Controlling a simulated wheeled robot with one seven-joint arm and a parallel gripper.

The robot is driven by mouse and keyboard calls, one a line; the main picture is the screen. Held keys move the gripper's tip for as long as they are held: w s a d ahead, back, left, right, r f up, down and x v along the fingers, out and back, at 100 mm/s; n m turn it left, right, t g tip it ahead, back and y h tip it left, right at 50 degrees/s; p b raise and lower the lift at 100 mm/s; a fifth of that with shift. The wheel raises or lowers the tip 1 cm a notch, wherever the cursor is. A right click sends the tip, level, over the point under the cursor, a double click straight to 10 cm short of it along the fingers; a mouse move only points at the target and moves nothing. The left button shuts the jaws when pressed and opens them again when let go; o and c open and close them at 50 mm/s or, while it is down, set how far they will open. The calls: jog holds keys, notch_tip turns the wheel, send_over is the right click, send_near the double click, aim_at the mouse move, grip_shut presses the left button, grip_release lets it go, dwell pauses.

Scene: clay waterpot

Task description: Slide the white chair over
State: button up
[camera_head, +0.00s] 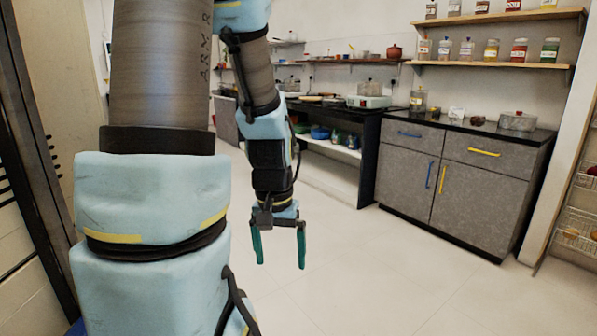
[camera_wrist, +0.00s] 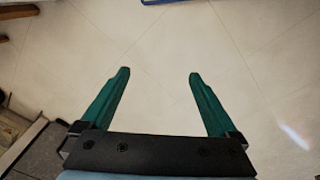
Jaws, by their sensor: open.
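No white chair shows in either view. My gripper (camera_head: 280,264) hangs fingers down in the middle of the head view, above the bare floor. Its two green fingers are apart with nothing between them. In the wrist view my gripper (camera_wrist: 158,75) is also open and empty, with only pale floor tiles beyond the fingertips. My arm hides part of the left and middle of the head view.
A grey cabinet (camera_head: 440,188) with a black top stands at the back right. A black counter (camera_head: 345,112) with pots beneath it is at the back. Wall shelves (camera_head: 495,67) hold jars. A wire rack (camera_head: 575,228) stands at the right edge. The pale floor (camera_head: 400,285) in front is clear.

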jog(key=a+r+n+t+p, duration=0.1)
jog(key=a+r+p, duration=0.2)
jog(key=r+p, duration=1.2)
notch_tip(320, 180, up, 3)
jog(key=shift+s+f, duration=0.1)
jog(key=shift+s, duration=0.1)
